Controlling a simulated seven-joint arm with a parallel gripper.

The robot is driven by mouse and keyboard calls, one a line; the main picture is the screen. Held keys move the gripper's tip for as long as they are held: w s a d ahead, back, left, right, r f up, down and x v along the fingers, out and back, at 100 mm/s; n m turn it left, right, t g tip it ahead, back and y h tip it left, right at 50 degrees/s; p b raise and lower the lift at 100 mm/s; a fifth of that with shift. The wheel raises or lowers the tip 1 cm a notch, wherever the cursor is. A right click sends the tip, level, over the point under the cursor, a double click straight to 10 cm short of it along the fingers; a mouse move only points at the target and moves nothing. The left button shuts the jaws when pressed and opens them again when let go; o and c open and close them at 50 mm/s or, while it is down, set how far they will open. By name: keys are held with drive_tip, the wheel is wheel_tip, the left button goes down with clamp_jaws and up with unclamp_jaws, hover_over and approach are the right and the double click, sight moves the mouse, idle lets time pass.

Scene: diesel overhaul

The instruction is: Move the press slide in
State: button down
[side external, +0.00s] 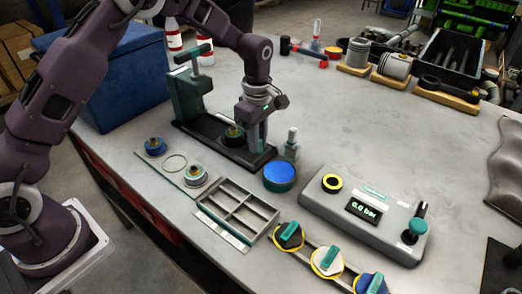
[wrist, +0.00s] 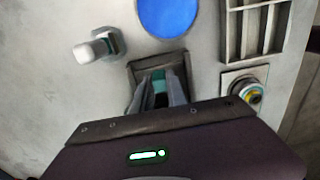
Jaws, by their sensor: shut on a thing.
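The teal press (side external: 188,95) stands at the back left of the bench, with a T-shaped handle on top. Its dark base (side external: 212,140) runs forward to the right. A round holder with a dark, yellowish part (side external: 233,132) sits on the slide, out in front of the press column. My gripper (side external: 258,142) is low over the front end of this base. In the wrist view my gripper (wrist: 159,95) is shut on a teal slide handle (wrist: 158,80), beside the dark end of the base (wrist: 142,68). The rest of the slide is hidden behind my gripper there.
A blue disc (side external: 279,176) and a small grey bottle-like piece (side external: 292,143) stand close by to the right. A compartment tray (side external: 262,215), a plate with injector-like parts (side external: 196,174) and a pressure tester (side external: 385,235) lie in front.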

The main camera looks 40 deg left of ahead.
sight(235, 129)
drive_tip(key=shift+a, duration=1.75)
drive_tip(key=shift+a, duration=2.25)
drive_tip(key=shift+a, duration=1.95)
drive_tip(key=c, duration=1.4)
unclamp_jaws()
drive_tip(key=shift+o, duration=0.2)
drive_tip(key=shift+r, duration=2.75)
drive_tip(key=shift+r, duration=0.1)
